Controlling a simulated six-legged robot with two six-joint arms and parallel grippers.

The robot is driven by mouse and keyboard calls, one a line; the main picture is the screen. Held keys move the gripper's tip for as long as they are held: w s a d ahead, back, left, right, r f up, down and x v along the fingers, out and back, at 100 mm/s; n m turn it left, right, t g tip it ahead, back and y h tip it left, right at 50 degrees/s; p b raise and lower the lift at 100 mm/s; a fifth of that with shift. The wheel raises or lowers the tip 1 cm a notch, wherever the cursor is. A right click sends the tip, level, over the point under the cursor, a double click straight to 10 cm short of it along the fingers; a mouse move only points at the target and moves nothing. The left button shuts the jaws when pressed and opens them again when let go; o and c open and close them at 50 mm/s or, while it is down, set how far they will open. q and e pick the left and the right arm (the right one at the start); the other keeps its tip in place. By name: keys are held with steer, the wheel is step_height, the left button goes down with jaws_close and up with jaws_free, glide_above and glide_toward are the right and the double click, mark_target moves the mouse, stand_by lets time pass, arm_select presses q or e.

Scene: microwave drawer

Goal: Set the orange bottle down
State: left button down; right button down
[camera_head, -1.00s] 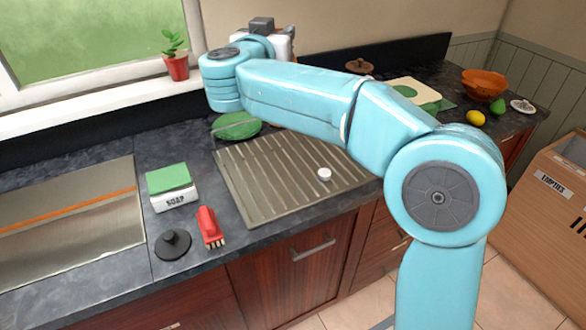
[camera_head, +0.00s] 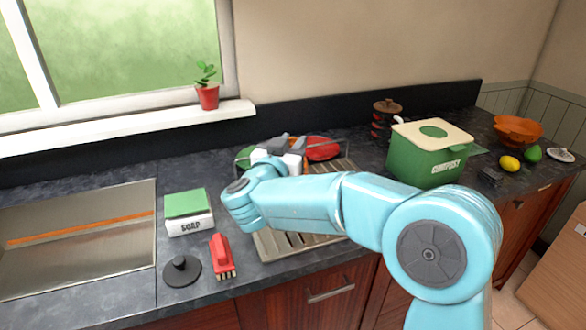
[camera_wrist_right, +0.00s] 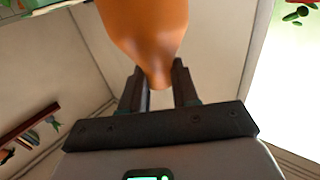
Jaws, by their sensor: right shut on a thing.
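The orange bottle (camera_wrist_right: 145,25) fills the top middle of the right wrist view, its narrow end between my fingers. My right gripper (camera_wrist_right: 158,85) is shut on that narrow end. In the head view my right gripper (camera_head: 285,148) is low over the back of the ribbed metal draining board (camera_head: 275,243), largely behind my own wrist. Only a small orange patch of the bottle (camera_head: 298,144) shows beside it there. I cannot tell whether the bottle touches the board. My left gripper is in neither view.
A green plate (camera_head: 243,156) and a red item (camera_head: 322,149) are close to the gripper. The green compost bin (camera_head: 425,160) stands to the right. A soap box (camera_head: 189,223), red brush (camera_head: 221,256) and black plug (camera_head: 182,271) lie left, near the sink (camera_head: 80,270).

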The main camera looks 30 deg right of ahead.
steer(key=shift+s+f, duration=0.15)
steer(key=shift+f, duration=0.2)
step_height(320, 180, down, 4)
steer(key=shift+s+f+b, duration=0.1)
steer(key=shift+f+b, duration=0.1)
steer(key=shift+b, duration=0.1)
steer(key=c, duration=0.8)
jaws_free()
steer(key=shift+c, duration=0.2)
steer(key=shift+r, duration=0.1)
steer(key=b+v, duration=0.1)
steer(key=v, duration=1.1)
steer(key=shift+b, duration=0.3)
